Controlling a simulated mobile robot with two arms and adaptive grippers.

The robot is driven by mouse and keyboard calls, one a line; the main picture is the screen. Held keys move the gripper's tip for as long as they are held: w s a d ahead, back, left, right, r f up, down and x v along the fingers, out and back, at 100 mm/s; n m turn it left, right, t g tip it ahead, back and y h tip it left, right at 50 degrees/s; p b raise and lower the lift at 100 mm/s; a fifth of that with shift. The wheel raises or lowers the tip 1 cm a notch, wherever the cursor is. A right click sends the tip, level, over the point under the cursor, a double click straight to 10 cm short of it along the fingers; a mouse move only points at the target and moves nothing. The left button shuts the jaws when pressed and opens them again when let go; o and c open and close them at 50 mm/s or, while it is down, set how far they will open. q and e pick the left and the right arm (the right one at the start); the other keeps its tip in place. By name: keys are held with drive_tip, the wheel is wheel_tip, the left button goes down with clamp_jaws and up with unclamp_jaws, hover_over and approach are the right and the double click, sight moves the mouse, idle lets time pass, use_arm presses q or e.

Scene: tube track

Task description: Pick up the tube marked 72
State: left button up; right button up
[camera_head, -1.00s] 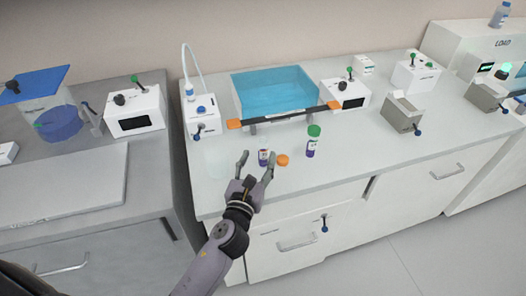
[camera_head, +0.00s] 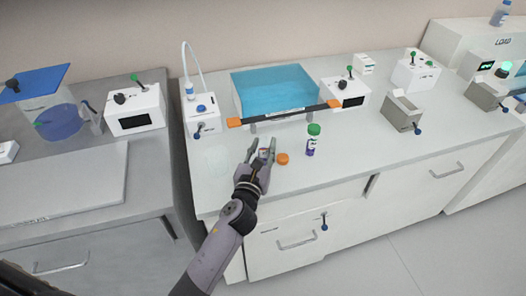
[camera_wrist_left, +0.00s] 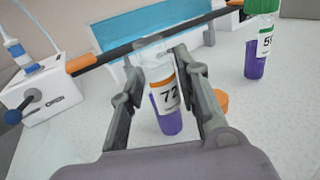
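The tube marked 72 (camera_wrist_left: 168,97) stands upright on the counter, with an orange-edged label, purple lower part and clear uncapped top. In the head view the tube (camera_head: 264,153) is mostly hidden by my left gripper (camera_head: 260,148). In the left wrist view the fingers of my left gripper (camera_wrist_left: 160,72) are apart, one on each side of the tube, with a gap showing at its left. Whether the right finger touches it is unclear. My right gripper is not in view.
An orange cap (camera_head: 282,159) lies right of the tube. A green-capped tube (camera_head: 312,141) stands farther right. Behind are a blue-topped bath (camera_head: 272,90) with an orange-ended black bar (camera_head: 290,115) and a white device (camera_head: 200,115). The counter's right front is clear.

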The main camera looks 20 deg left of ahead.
use_arm(q)
clamp_jaws()
